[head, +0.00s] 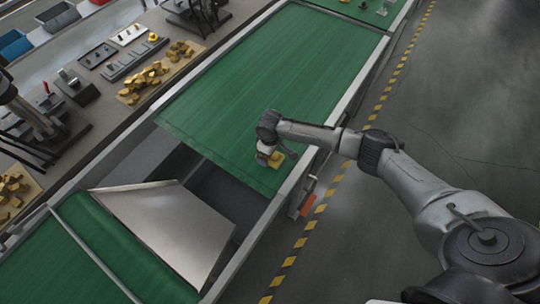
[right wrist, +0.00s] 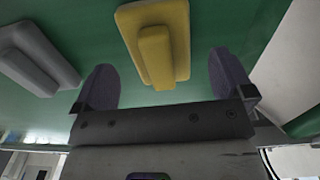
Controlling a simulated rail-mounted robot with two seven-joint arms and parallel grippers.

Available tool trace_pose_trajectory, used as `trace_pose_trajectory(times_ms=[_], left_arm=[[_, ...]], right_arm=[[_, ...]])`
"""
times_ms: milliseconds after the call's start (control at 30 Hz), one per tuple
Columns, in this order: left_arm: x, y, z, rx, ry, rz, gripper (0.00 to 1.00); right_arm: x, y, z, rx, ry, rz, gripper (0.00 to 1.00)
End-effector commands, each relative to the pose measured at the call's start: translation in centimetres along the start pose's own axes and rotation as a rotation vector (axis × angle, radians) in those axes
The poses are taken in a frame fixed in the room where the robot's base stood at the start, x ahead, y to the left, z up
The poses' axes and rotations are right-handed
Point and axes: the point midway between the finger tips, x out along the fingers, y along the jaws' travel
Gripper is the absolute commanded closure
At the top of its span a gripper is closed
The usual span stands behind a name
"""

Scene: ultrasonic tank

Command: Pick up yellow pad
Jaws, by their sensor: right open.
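The yellow pad (right wrist: 176,22) lies on the green conveyor surface. It is a flat yellow piece with a raised block on it. In the right wrist view it shows ahead of and between the two fingers of my right gripper (right wrist: 166,84), which is open and empty. In the head view the yellow pad (head: 277,159) is partly hidden by my right gripper (head: 272,158), which hangs over the belt's near end. My left gripper is not in view.
A grey pad (right wrist: 35,58) of similar shape lies to the left on the belt. The green conveyor (head: 270,70) is mostly bare. A metal chute (head: 165,225) and a dark gap stand left of my gripper. A workbench (head: 110,110) with yellow parts runs along the left.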

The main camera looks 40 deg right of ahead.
Motion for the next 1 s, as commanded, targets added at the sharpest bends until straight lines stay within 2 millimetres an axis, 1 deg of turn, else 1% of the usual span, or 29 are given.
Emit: trace_pose_trajectory(times_ms=[100, 200, 333, 533, 1000], left_arm=[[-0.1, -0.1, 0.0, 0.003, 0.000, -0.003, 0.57], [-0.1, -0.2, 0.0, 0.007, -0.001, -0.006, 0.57], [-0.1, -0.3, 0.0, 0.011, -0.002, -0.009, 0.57], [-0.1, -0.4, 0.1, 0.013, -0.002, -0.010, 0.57], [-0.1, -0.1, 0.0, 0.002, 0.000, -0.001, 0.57]], right_arm=[[1.4, 0.0, 0.0, 0.001, -0.001, 0.000, 0.01], [2.1, 0.0, 0.0, 0.000, 0.000, 0.000, 0.01], [2.5, 0.0, 0.0, -0.001, 0.000, 0.000, 0.01], [2.5, 0.0, 0.0, 0.000, 0.001, 0.000, 0.02], [2.4, 0.0, 0.0, 0.000, 0.001, 0.001, 0.47]])
